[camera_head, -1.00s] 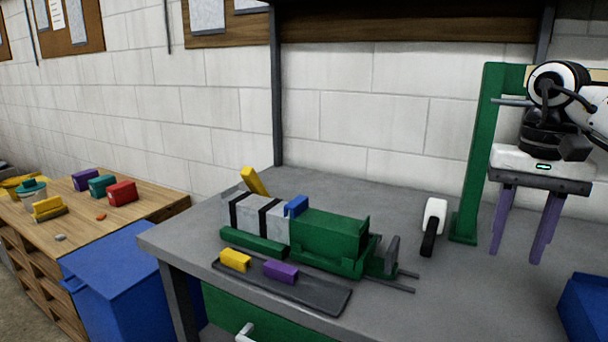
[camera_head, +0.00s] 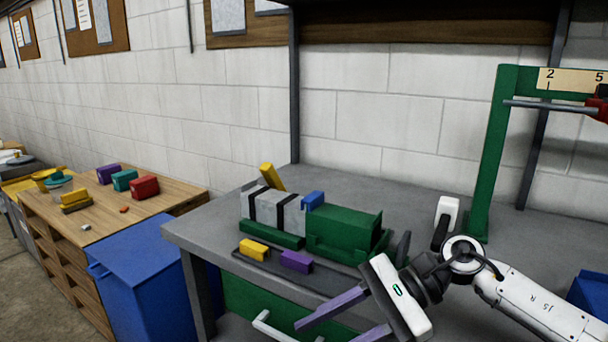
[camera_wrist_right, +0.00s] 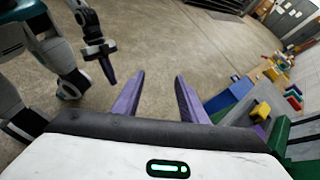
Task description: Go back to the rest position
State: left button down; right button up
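My right gripper (camera_head: 328,331) hangs low in front of the grey bench (camera_head: 205,233) in the head view, its white body tilted. In the right wrist view its two purple fingers (camera_wrist_right: 157,82) stand apart with only floor between them, so it is open and empty. My left gripper (camera_wrist_right: 107,72) shows only in the right wrist view, at the upper left over bare floor. Its fingers overlap there, so I cannot tell its opening.
On the bench are a green machine (camera_head: 343,232), a grey block with black straps (camera_head: 271,210), and a dark tray with a yellow block (camera_head: 254,249) and a purple block (camera_head: 296,261). A green post (camera_head: 489,160) stands at right. A blue bin (camera_head: 150,265) stands left.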

jog(key=s+a+r+m+t+y, duration=0.1)
jog(key=s+a+r+m+y, duration=0.1)
jog(key=a+m+y, duration=0.4)
jog(key=w+d+f+n+t+h, duration=0.1)
jog(key=d+f+n+t+h, duration=0.35)
jog(key=n, duration=0.75)
jog(key=w+d+f+n+t+h, duration=0.15)
jog(key=f+n+t, duration=0.45)
jog(key=n, duration=0.6)
jog(key=w+d+f+n+t+h, duration=0.1)
jog(key=d+f+n+t+h, duration=0.25)
jog(key=n+t, duration=0.55)
jog(key=s+d+f+m+g+h, duration=0.3)
jog(key=s+f+m, duration=0.3)
jog(key=s+f, duration=0.3)
jog(key=s+d+f+m+g+h, duration=0.3)
jog(key=s+d+f+m+g, duration=0.3)
jog(key=s+f, duration=0.2)
notch_tip(320, 180, down, 3)
jog(key=shift+s+r+p, duration=0.2)
jog(key=shift+s+p, duration=0.2)
jog(key=shift+p, duration=0.05)
jog(key=shift+d, duration=0.1)
